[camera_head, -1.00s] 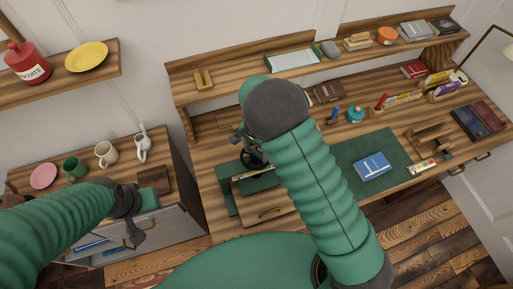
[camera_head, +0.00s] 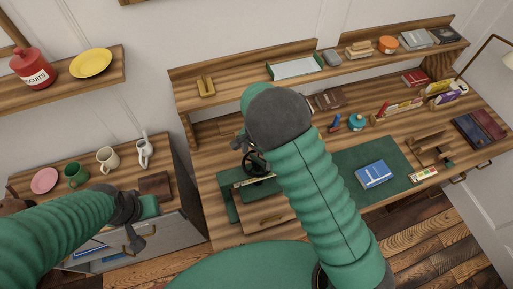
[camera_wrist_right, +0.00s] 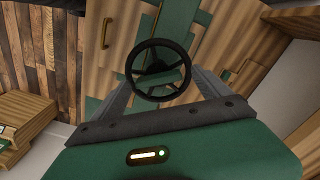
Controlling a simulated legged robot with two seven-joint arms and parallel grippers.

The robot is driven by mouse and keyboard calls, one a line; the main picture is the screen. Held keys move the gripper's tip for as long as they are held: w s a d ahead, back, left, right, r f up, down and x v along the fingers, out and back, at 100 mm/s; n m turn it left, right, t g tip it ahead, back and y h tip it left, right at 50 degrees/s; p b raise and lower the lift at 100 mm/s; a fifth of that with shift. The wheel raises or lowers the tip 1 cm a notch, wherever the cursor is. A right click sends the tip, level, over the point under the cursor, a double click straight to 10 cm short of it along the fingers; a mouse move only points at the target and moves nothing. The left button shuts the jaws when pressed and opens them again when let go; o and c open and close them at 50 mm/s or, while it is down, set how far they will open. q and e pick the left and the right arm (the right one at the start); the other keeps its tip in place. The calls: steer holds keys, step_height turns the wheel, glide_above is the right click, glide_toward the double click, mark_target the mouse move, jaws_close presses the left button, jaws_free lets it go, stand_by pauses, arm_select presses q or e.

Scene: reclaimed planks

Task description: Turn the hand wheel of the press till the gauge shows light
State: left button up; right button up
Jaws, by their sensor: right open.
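The press (camera_head: 268,190) is green and stands at the left of the desk, partly hidden by my right arm. Its black hand wheel (camera_head: 254,161) shows beside my right wrist; in the right wrist view the spoked wheel (camera_wrist_right: 157,68) faces me. A pale gauge strip (camera_head: 253,181) lies in front of the wheel; its reading is too small to tell. My right gripper (camera_head: 241,140) is at the wheel, open, with its grey fingers (camera_wrist_right: 163,84) on either side of it; contact is unclear. My left gripper (camera_head: 137,238) hangs before the side cabinet, its jaws unclear.
A blue book (camera_head: 374,173) lies on the green mat (camera_head: 345,160) right of my right arm. A wooden stand (camera_head: 430,147) and book rows are farther right. A shelf (camera_head: 225,90) runs above the desk. Mugs (camera_head: 107,158) stand on the left cabinet.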

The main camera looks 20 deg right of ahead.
mark_target(257, 158)
step_height(257, 158, up, 16)
steer(key=b, duration=0.2)
steer(key=shift+b, duration=0.3)
stand_by(0.4)
